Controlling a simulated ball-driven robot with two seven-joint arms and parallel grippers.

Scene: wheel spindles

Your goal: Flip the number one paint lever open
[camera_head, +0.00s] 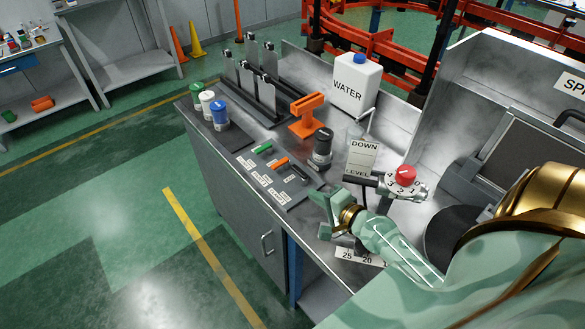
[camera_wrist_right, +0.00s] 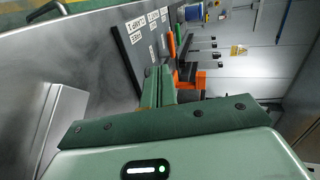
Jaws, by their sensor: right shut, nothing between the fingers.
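A dark panel (camera_head: 290,187) on the grey bench carries small handles: a green one (camera_head: 263,147), an orange one (camera_head: 281,162) and a dark one at the near end. My right gripper (camera_head: 325,205) is shut and empty, just right of the panel's near end. In the right wrist view its closed fingers (camera_wrist_right: 160,86) point toward the labelled panel (camera_wrist_right: 129,62); an orange handle (camera_wrist_right: 171,44) shows beyond them. My left gripper is not in view.
A red knob (camera_head: 405,175) on a numbered plate and a DOWN/LEVEL sign (camera_head: 361,159) stand close to my right gripper. An orange stand (camera_head: 306,115), a black bottle (camera_head: 322,148) and a WATER container (camera_head: 356,84) are behind the panel. Green, white and blue-capped bottles stand at left.

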